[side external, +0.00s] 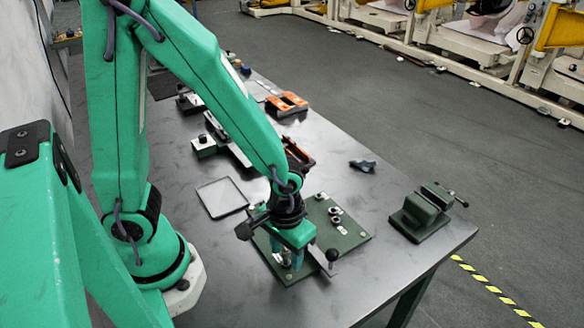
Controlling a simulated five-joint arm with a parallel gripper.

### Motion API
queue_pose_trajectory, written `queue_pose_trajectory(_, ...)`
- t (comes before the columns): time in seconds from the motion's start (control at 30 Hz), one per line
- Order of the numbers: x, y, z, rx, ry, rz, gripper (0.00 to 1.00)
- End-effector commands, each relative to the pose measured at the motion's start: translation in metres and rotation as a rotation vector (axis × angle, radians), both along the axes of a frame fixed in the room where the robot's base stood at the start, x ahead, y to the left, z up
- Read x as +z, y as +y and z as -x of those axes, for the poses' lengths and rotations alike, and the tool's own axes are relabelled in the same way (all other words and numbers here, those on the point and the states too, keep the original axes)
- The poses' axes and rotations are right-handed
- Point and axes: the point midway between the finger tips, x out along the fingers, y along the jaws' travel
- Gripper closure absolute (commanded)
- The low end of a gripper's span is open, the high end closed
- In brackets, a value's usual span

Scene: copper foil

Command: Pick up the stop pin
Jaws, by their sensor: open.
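My gripper (288,258) points down over the left part of a dark green fixture plate (351,239) on the table. Its green fingers are open, and small metal parts show around and below the fingertips. I cannot tell whether the stop pin is among these parts, as the fingers cover much of that spot. Several small metal pieces (335,211) stand on the plate to the right of my gripper. A black-knobbed part (332,255) with a flat metal strip sits at the plate's front, just right of the fingers.
A green vise (420,214) stands near the table's right edge. A shallow grey tray (221,197) lies left of the plate. A small dark item (363,165), an orange-and-black part (287,104) and clamps (204,146) lie farther back. The table (385,185) is clear between plate and vise.

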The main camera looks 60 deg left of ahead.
Motion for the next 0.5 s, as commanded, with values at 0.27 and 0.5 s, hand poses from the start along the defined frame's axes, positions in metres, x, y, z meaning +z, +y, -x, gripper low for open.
queue_pose_trajectory(0.27, 0.0000, 0.0000, 0.0001, 0.000, 0.000, 0.000, 0.56)
queue_pose_trajectory(0.5, 0.0001, 0.0000, 0.0001, 0.000, 0.000, 0.000, 0.66)
